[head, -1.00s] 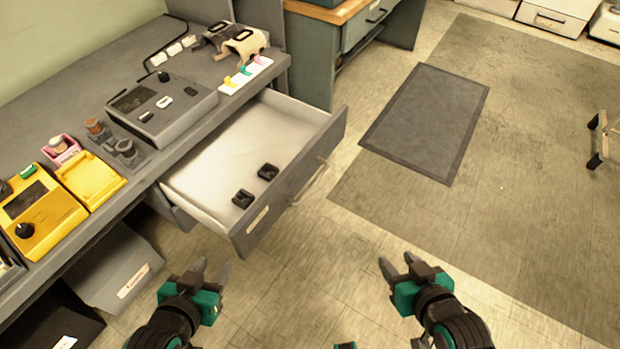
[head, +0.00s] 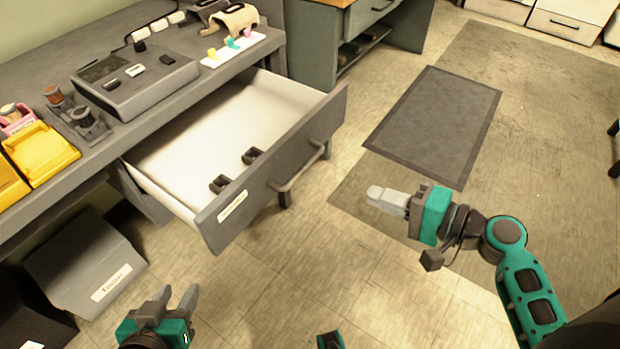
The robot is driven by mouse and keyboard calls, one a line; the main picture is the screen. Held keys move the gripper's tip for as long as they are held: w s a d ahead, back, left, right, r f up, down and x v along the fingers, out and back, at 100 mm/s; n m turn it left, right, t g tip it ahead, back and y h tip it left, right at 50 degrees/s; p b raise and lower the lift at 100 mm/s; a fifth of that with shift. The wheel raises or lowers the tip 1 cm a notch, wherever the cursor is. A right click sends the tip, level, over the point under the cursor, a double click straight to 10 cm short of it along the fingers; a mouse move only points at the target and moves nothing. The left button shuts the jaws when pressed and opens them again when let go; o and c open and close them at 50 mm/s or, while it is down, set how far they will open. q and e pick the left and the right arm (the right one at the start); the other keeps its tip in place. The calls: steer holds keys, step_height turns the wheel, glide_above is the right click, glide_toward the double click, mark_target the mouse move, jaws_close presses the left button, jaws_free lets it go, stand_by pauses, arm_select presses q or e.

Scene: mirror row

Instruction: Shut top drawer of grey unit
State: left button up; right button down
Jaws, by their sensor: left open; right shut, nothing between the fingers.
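The top drawer (head: 275,178) of the grey unit (head: 150,120) is pulled far out toward me. Its front has a bar handle (head: 301,168) and a white label. Two small black parts (head: 236,171) lie inside near the front. My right gripper (head: 370,196) is shut and empty, to the right of the drawer front and apart from it, pointing left. My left gripper (head: 178,302) is open and empty, below and left of the drawer's front corner, over the floor.
A grey bin (head: 85,265) with a label stands under the bench at left. A grey device (head: 135,85) and yellow trays (head: 40,153) sit on the benchtop. A dark mat (head: 435,125) lies on the floor at right. Floor before the drawer is clear.

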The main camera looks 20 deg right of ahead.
mark_target(304, 170)
steer(key=b+x, duration=0.1)
steer(key=x, duration=1.2)
steer(key=shift+w+a+f, duration=0.1)
steer(key=shift+w+f, duration=0.05)
steer(key=shift+w, duration=0.05)
arm_select(q)
steer(key=shift+s+a+f, duration=0.1)
steer(key=shift+s+f, duration=0.05)
steer(key=shift+f, duration=0.65)
arm_select(e)
steer(key=shift+w, duration=0.1)
